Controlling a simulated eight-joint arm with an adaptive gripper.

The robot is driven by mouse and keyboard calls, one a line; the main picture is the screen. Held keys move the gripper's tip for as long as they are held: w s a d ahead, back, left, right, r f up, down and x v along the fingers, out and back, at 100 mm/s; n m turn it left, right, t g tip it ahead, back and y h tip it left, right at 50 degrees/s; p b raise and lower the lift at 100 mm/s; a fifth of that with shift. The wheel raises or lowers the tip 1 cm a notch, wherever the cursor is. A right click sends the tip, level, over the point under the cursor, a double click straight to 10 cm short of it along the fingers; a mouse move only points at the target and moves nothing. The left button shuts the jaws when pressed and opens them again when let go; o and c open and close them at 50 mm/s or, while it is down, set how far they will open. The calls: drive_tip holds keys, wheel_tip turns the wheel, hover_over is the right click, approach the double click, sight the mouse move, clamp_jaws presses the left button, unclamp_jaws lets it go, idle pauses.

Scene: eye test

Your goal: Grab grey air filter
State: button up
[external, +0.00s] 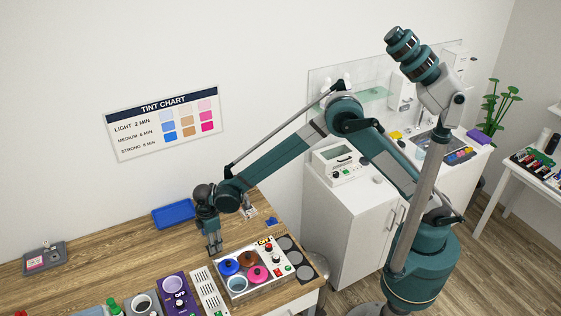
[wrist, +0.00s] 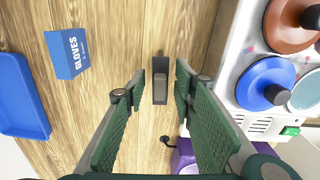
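A small dark grey block with a paler grey face and a narrow tab at its top (wrist: 160,84) lies on the wooden table in the wrist view. It looks like the grey air filter, though no label shows. My gripper (wrist: 159,76) is open, with one green finger on each side of the grey block and visible gaps between. Whether the fingertips are level with it or above it, I cannot tell. In the external view my gripper (external: 214,249) points down close to the tabletop, and the grey block cannot be made out there.
A heater unit with coloured lidded pots (external: 250,268) stands close on the right. A blue tray (external: 173,214) lies behind the gripper. A blue gloves box (wrist: 66,54) is to the left in the wrist view. A purple device (external: 177,295) stands nearer the front.

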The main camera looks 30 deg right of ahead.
clamp_jaws()
drive_tip(key=shift+r, duration=0.1)
idle(0.3)
drive_tip(key=shift+r, duration=4.95)
